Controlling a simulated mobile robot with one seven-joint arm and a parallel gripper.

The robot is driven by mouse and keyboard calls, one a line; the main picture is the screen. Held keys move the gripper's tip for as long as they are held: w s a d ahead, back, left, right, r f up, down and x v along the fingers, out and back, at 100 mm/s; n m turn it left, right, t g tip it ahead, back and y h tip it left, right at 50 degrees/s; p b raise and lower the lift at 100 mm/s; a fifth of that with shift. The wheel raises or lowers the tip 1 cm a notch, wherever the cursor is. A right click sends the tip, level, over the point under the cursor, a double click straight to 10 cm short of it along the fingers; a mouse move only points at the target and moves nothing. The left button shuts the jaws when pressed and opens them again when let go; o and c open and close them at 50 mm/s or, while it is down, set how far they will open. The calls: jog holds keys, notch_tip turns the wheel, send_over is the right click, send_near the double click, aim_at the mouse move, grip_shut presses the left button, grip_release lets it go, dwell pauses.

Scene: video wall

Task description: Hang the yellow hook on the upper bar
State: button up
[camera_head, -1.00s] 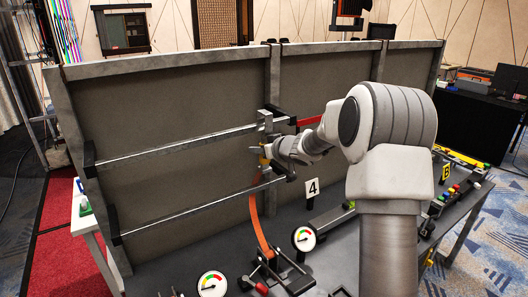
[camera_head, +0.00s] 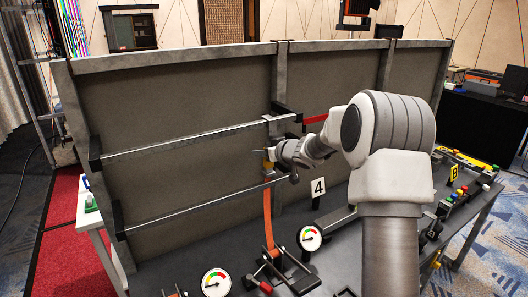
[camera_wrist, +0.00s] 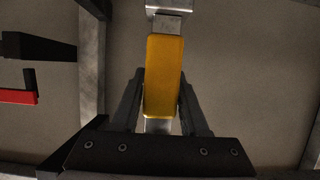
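The yellow hook (camera_wrist: 163,75) has a yellow body with metal at both ends. In the wrist view my gripper (camera_wrist: 162,103) has one dark finger along each side of the body and grips it. In the head view the hook (camera_head: 267,160) is upright, and my gripper (camera_head: 275,155) reaches it from the right. Its metal upper end overlaps the upper bar (camera_head: 190,140) near the bar's right end. I cannot tell whether it rests on the bar.
A grey panel wall (camera_head: 170,95) stands behind both bars. Below are a ratchet-like device (camera_head: 285,275), gauges (camera_head: 310,238) and a "4" sign (camera_head: 318,187) on the dark table. A red bar (camera_head: 316,118) is to the right. The bars' left stretches are clear.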

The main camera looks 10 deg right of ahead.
jog(key=o, duration=0.4)
jog(key=shift+c, duration=0.2)
jog(key=s+d+r+m+h+p, duration=0.1)
jog(key=s+d+r+h, duration=0.1)
jog(key=s+r, duration=0.35)
jog(key=s+d+r+h, duration=0.1)
jog(key=s+d+r, duration=0.1)
jog(key=s, duration=0.6)
jog(key=s+d+r+m+h+p, duration=0.1)
jog(key=s+d+r+h, duration=0.15)
jog(key=s, duration=0.45)
jog(key=s+a+f+g, duration=0.1)
jog(key=s+a+g, duration=0.2)
jog(key=s, duration=1.1)
jog(key=s+a+f+m+g+y, duration=0.1)
jog(key=s+a+g, duration=0.3)
jog(key=s+a, duration=0.4)
jog(key=s+f, duration=0.1)
jog(key=s, duration=0.4)
jog(key=shift+s+m, duration=0.3)
jog(key=shift+s, duration=0.05)
